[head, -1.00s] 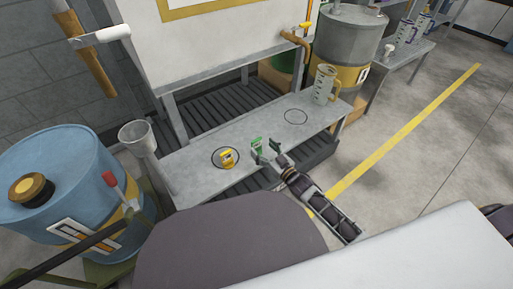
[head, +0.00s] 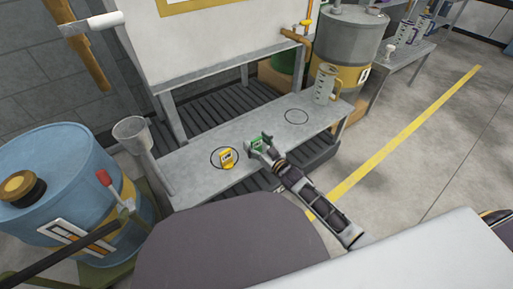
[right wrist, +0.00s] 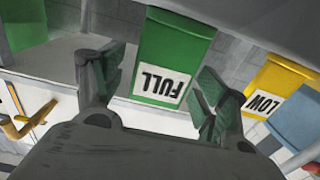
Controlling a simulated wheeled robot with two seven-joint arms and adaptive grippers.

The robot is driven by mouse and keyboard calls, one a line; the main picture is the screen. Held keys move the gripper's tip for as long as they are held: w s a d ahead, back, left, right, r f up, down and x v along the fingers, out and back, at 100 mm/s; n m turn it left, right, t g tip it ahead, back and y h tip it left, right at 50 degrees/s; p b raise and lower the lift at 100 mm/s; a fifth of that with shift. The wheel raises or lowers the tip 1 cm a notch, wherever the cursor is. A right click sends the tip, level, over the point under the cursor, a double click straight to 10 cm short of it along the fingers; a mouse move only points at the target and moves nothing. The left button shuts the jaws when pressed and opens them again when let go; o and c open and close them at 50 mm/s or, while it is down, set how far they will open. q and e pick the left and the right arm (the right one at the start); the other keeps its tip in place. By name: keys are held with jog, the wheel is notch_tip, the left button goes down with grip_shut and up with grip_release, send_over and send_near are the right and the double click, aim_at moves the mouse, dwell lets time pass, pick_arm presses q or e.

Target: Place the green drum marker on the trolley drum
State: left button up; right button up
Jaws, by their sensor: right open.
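The green drum marker (head: 257,144) stands on the grey bench shelf; in the right wrist view the green marker (right wrist: 168,60) carries a white label reading FULL, upside down. My right gripper (head: 262,146) is open around it, with a finger on each side in the right wrist view (right wrist: 155,85); I cannot tell whether either finger touches it. The trolley drum is probably the blue drum (head: 55,180) at the left, with a black and yellow cap and a white label plate. My left gripper is not in view.
A yellow marker (head: 227,159) stands in a black ring on the shelf (head: 195,160); its label reads LOW in the right wrist view (right wrist: 277,85). A funnel (head: 133,130) stands beside the blue drum.

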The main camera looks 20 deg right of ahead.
jog(key=c, duration=1)
jog(key=shift+c, duration=0.6)
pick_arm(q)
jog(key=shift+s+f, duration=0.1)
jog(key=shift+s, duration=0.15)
pick_arm(e)
jog(key=shift+r, duration=0.15)
